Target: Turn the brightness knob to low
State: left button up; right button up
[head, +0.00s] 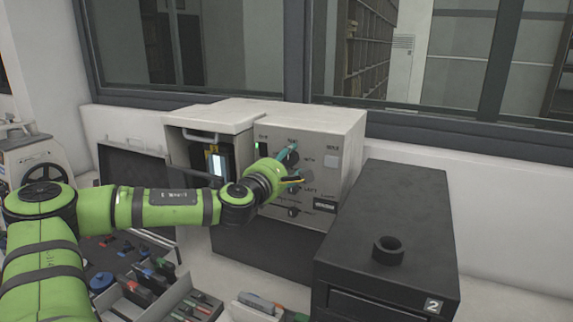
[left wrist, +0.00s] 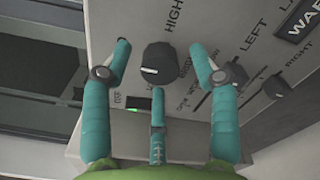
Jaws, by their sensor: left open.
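A round black knob (left wrist: 160,64) with a short white mark sits on the pale panel, with the word HIGH beside it. I take it for the brightness knob; no brightness label is legible. In the head view the knob (head: 292,158) is on the upper front of the white machine (head: 345,140). My left gripper (left wrist: 158,68) is open, its three teal fingers spread around the knob with visible gaps. It also shows in the head view (head: 291,164), at the panel. The white mark points toward the left in the wrist view. My right gripper is out of view.
A second knob (left wrist: 277,87), near the words LEFT and RIGHT, is close to my right-hand finger. A small green light (left wrist: 136,102) is on the panel. A black box (head: 405,200) marked 2 stands at the right. Open tool drawers (head: 150,290) lie below my arm.

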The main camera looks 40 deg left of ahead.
pick_arm(q)
jog(key=shift+s, duration=0.1)
jog(key=shift+c, duration=1.2)
jog(key=c, duration=0.7)
jog(key=shift+c, duration=1)
jog(key=shift+n+b, duration=0.3)
jog(key=shift+n, duration=0.1)
jog(key=shift+n+b, duration=0.35)
jog(key=shift+n, duration=0.25)
jog(key=n+b, duration=0.2)
jog(key=n, duration=0.3)
jog(key=shift+a+r+b, duration=0.1)
jog(key=shift+b, duration=0.25)
jog(key=n+b, duration=0.1)
jog(key=n, duration=0.3)
jog(key=shift+r+n, duration=0.1)
jog(key=shift+n, duration=0.3)
jog(key=n+b, duration=0.1)
jog(key=n, duration=0.2)
jog(key=shift+r+n, duration=0.1)
jog(key=shift+n, duration=0.3)
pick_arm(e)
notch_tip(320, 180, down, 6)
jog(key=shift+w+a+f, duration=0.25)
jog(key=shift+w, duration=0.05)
pick_arm(q)
jog(key=shift+r+n+b, duration=0.1)
jog(key=shift+n+b, duration=0.2)
jog(key=shift+n, duration=0.1)
